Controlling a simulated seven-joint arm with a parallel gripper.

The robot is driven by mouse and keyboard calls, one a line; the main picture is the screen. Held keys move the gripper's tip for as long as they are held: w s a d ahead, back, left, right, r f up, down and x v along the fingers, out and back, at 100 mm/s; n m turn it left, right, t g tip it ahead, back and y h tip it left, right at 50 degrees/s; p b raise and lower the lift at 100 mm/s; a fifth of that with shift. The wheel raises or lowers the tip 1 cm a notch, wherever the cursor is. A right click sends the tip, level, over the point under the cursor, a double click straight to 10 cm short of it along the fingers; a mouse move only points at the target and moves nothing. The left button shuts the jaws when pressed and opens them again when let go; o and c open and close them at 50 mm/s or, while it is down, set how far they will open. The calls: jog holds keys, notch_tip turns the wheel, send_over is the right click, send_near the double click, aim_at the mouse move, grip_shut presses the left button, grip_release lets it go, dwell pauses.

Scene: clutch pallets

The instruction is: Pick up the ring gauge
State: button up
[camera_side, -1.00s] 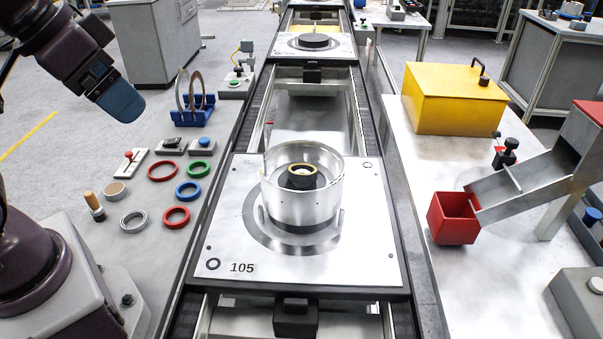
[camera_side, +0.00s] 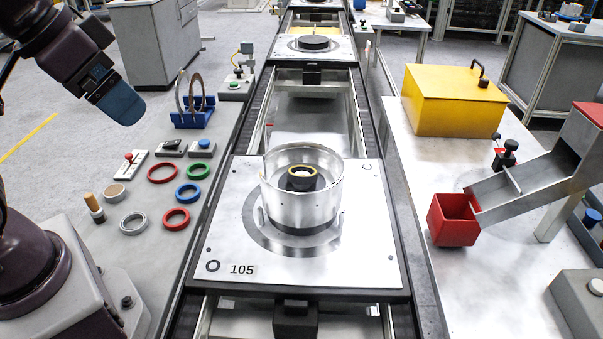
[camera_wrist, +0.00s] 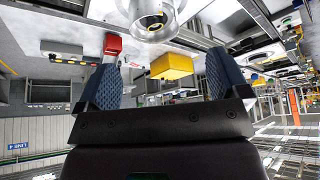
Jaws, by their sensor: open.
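A plain grey metal ring (camera_side: 133,222), which looks like the ring gauge, lies flat on the left bench in the side view, beside the wooden-handled tool. A tan ring (camera_side: 116,191) lies just behind it; I cannot tell for certain which is the gauge. My gripper (camera_side: 121,104) is at the upper left of the side view, raised above the bench and apart from the rings. In the wrist view my gripper (camera_wrist: 162,62) has its two blue fingers spread wide with nothing between them. The rings are not recognisable in the wrist view.
Red, green and blue rings (camera_side: 187,193) lie right of the grey ring. A wooden-handled tool (camera_side: 94,207) stands to its left. A blue rack (camera_side: 192,118) holds large discs behind. A metal housing (camera_side: 302,205) stands on the pallet (camera_side: 350,255). A red bin (camera_side: 453,219) is at right.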

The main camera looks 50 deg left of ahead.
jog(key=m+g, duration=0.6)
jog(key=m, duration=2.2)
send_over(302, 171)
jog(key=d, duration=0.2)
jog(key=f, duration=1.9)
jog(key=shift+s, duration=0.4)
jog(key=shift+s+a+f, duration=0.1)
jog(key=shift+a+f, duration=0.1)
jog(key=shift+f, duration=1.15)
jog(key=shift+a+f, duration=0.2)
jog(key=shift+f, duration=1.15)
